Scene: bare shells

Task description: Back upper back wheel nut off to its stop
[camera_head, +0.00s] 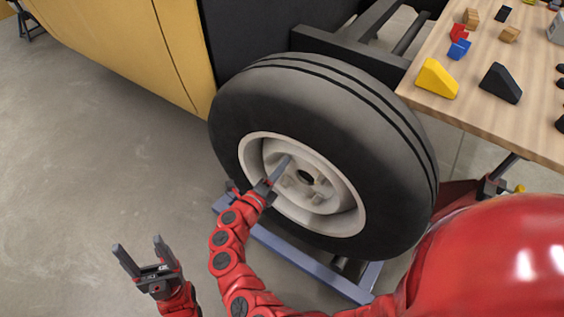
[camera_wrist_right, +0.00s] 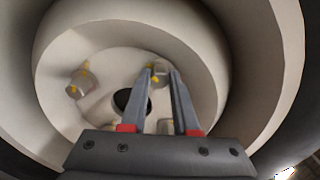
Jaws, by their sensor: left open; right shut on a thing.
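The wheel (camera_head: 395,170) stands upright with a pale rim and dark hub hole (camera_head: 306,177). My right gripper (camera_head: 287,161) reaches into the rim. In the right wrist view its fingers (camera_wrist_right: 160,72) are shut on a wheel nut (camera_wrist_right: 159,78) with yellow marks, mostly hidden between the fingertips. Another wheel nut (camera_wrist_right: 78,83) with yellow marks sits to the left; one more (camera_wrist_right: 165,126) is partly hidden behind the fingers. In the head view wheel nuts (camera_head: 319,181) show around the hub hole. My left gripper (camera_head: 137,245) is open and empty above the floor, away from the wheel.
The deep rim wall (camera_wrist_right: 215,75) surrounds the right gripper closely. A blue-grey frame (camera_head: 300,258) lies on the floor below the wheel. A yellow body panel (camera_head: 130,40) is at the upper left. A wooden table (camera_head: 475,100) with blocks stands at the right. The floor at left is clear.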

